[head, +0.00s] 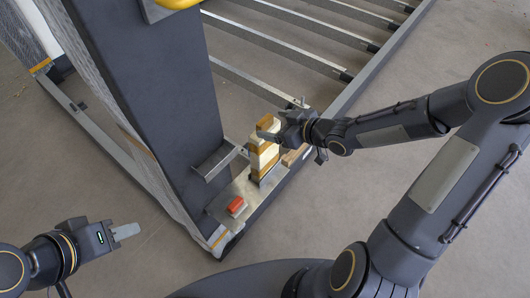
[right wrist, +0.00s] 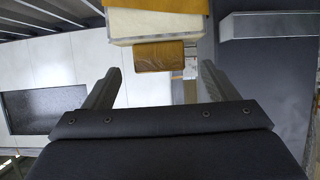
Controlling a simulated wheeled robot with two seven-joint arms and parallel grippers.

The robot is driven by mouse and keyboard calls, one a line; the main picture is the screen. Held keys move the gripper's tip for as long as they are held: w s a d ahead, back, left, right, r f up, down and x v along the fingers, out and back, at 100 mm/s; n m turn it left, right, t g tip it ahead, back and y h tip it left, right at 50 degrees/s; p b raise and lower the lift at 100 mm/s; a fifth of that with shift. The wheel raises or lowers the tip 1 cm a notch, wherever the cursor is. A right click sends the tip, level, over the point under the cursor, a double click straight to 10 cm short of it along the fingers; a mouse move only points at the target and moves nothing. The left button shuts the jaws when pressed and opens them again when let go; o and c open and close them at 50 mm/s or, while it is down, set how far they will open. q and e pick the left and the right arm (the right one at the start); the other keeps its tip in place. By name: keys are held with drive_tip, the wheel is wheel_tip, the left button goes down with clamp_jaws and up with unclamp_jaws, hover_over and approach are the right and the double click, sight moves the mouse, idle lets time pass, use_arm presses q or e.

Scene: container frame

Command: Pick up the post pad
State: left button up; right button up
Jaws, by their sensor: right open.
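A stack of cream and orange-brown blocks (head: 263,160) stands on the metal foot plate beside the dark post. I take the post pad to be in this stack, but cannot tell which piece it is. My right gripper (head: 283,134) is at the top of the stack, coming from the right. In the right wrist view its jaws (right wrist: 160,68) are open and empty. An orange-brown piece (right wrist: 158,55) shows ahead between the fingers, with a cream block (right wrist: 155,23) beyond it. My left gripper (head: 124,231) is low at the left, away from the stack; its jaw opening is unclear.
The dark post (head: 155,90) rises left of the stack. A small red block (head: 236,205) lies on the metal plate (head: 222,205). A grey bracket (head: 216,160) juts from the post. Metal rails (head: 285,50) run behind. The floor (head: 130,260) at lower left is clear.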

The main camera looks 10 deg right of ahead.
sight(268, 123)
drive_tip(key=x, duration=0.3)
drive_tip(key=c, duration=1.4)
drive_tip(key=shift+o, duration=0.2)
